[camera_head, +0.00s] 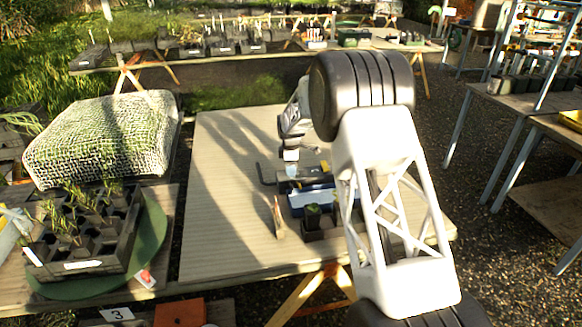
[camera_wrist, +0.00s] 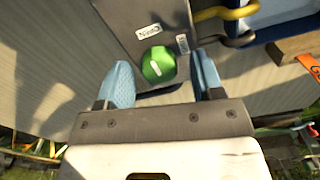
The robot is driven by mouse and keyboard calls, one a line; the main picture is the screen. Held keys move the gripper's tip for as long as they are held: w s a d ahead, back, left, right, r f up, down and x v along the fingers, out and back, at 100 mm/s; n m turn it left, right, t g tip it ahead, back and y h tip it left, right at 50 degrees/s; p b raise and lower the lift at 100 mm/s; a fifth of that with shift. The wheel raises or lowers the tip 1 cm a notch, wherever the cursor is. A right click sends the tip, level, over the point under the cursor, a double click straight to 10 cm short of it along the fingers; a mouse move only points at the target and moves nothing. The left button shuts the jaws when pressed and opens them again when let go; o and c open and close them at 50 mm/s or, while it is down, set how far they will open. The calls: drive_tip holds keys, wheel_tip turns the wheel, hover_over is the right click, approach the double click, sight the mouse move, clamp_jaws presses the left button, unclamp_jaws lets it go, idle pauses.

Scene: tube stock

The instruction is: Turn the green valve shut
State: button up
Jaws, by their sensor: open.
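The green valve (camera_wrist: 158,64) is a round knob with a pale line on its face. It sits on a dark grey panel (camera_wrist: 125,22) with small white labels around it, in the wrist view. My gripper (camera_wrist: 165,80) is open, with its blue fingertips on the left and right of the knob. Whether the fingertips touch the knob I cannot tell. In the head view my gripper (camera_head: 290,155) is small, over the table beside a blue box, and the green valve is not visible there.
The blue box (camera_head: 312,197) stands on the wooden table (camera_head: 225,200), with a dark pot (camera_head: 313,215) in front. A yellow hose (camera_wrist: 212,13) runs beside the panel. Plant trays (camera_head: 95,240) and a net-covered mound (camera_head: 100,140) are at left. The table's left half is clear.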

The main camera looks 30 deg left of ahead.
drive_tip(key=c, duration=0.9)
